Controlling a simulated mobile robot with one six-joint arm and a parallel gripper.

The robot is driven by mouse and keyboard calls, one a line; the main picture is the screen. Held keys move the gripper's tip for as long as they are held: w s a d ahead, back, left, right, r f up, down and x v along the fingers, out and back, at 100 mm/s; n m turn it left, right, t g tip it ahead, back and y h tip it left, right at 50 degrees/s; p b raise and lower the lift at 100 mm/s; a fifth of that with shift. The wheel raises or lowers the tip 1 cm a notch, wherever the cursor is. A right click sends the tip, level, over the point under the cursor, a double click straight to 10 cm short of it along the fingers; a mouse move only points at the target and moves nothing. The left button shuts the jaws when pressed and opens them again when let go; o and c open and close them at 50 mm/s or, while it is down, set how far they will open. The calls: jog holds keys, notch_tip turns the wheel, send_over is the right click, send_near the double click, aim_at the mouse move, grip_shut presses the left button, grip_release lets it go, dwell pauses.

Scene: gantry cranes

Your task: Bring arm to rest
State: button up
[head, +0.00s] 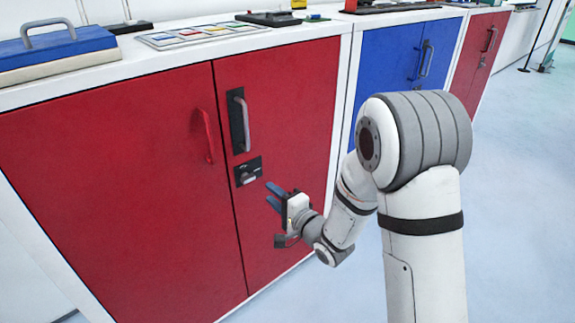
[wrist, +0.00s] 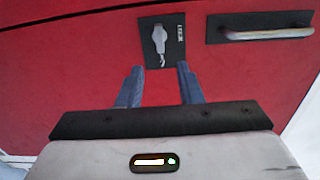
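My gripper (head: 274,196) is in front of the red cabinet's right door (head: 290,110), just below and right of a dark latch plate with a grey knob (head: 248,172). Its two blue fingers stand apart with nothing between them, which also shows in the wrist view (wrist: 159,84). In the wrist view the latch (wrist: 160,45) lies beyond the fingertips. My arm is bent and reaches forward and left from the right side of the head view.
A grey handle (head: 241,122) is above the latch, and a red handle (head: 205,137) is on the left door. A blue cabinet (head: 385,65) stands to the right. A blue box (head: 55,47) and a colored panel (head: 200,35) sit on the counter. The floor at right (head: 520,200) is clear.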

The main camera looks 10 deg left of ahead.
jog(key=d+r+n+g+h+p, duration=0.1)
jog(key=d+r+n+h+p, duration=0.2)
jog(key=d+r+h+p, duration=1.05)
jog(key=s+d+r+n+g+p, duration=0.2)
jog(key=s+d+r+g+p, duration=0.2)
jog(key=s+r, duration=0.5)
jog(key=s+d+r+n+g+p, duration=0.3)
jog(key=s+d+r+p, duration=0.6)
jog(key=s, duration=0.5)
jog(key=shift+s+d+r+g, duration=0.2)
jog(key=shift+d+r+g, duration=0.4)
jog(key=shift+d, duration=0.35)
jog(key=shift+c, duration=0.2)
